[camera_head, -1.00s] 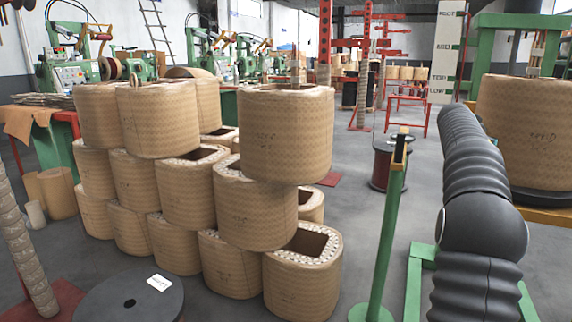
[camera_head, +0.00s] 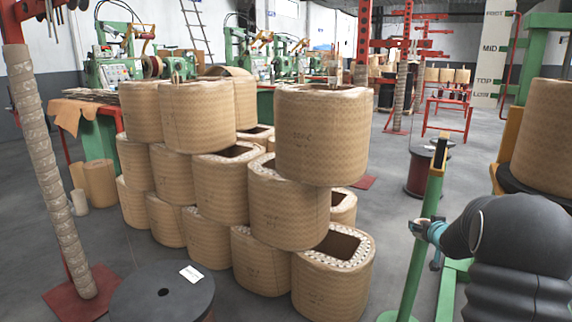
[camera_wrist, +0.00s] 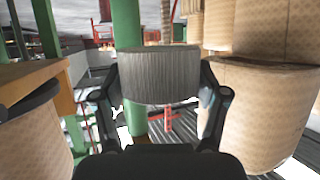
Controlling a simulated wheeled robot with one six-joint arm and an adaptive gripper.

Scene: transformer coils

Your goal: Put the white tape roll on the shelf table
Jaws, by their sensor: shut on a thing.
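The roll is held in the air in front of a green post. In the head view my gripper (camera_head: 418,226) is small and partly hidden at the end of my dark arm, by the green post (camera_head: 424,230). I cannot tell which piece of furniture is the shelf table.
Stacked brown coils (camera_head: 225,175) fill the middle of the head view; in the wrist view, coils (camera_wrist: 262,105) stand close on the right. A wooden ledge (camera_wrist: 35,70) is at left. A dark round disc (camera_head: 163,292) is at front left. A red stand (camera_head: 447,118) stands farther back.

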